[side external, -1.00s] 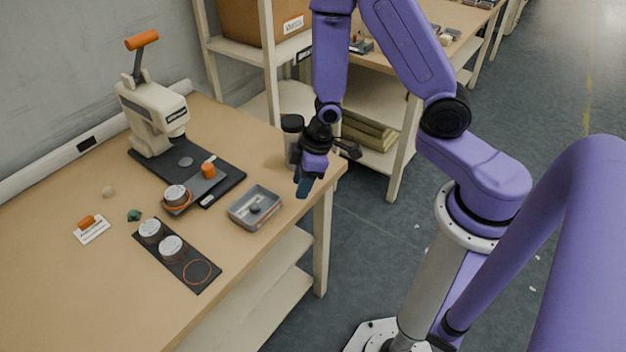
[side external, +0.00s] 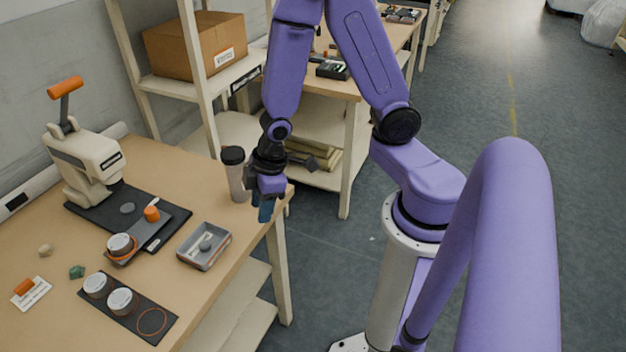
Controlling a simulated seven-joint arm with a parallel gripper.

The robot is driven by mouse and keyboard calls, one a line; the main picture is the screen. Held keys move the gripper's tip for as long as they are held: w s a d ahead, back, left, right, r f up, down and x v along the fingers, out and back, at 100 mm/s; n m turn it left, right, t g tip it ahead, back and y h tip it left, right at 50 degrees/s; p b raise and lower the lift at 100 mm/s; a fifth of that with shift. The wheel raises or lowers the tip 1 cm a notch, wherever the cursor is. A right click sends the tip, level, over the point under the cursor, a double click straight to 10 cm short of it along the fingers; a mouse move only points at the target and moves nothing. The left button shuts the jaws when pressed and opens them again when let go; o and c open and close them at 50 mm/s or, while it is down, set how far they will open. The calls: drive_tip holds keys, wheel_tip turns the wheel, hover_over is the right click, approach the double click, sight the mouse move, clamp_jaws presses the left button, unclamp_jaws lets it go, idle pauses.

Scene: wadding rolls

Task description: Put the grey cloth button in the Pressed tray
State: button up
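A small grey round piece (side external: 206,245), which looks like the grey cloth button, sits inside a shallow grey metal tray (side external: 188,259) near the table's right edge. No label on this tray is readable, so I cannot tell from lettering that it is the Pressed tray. My gripper (side external: 266,210) hangs with its blue fingers downward at the table's right edge, to the right of the tray and apart from it. The fingers are seen edge-on, and I see nothing between them. A flat grey disc (side external: 127,208) lies on the press's black base.
A tall flask (side external: 235,175) with a dark lid stands close left of my gripper. The cream press (side external: 88,160) with an orange handle is at the back left. A holder (side external: 134,247) and a black strip (side external: 132,318) carry round tins. A shelf box (side external: 195,44) stands behind.

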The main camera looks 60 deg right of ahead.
drive_tip(key=s+r+n+g+h, duration=0.1)
drive_tip(key=s+r+n+g, duration=0.1)
drive_tip(key=s+r, duration=1.2)
drive_tip(key=shift+s+d+r+n, duration=0.25)
drive_tip(key=shift+s+n, duration=0.15)
drive_tip(key=shift+s, duration=0.7)
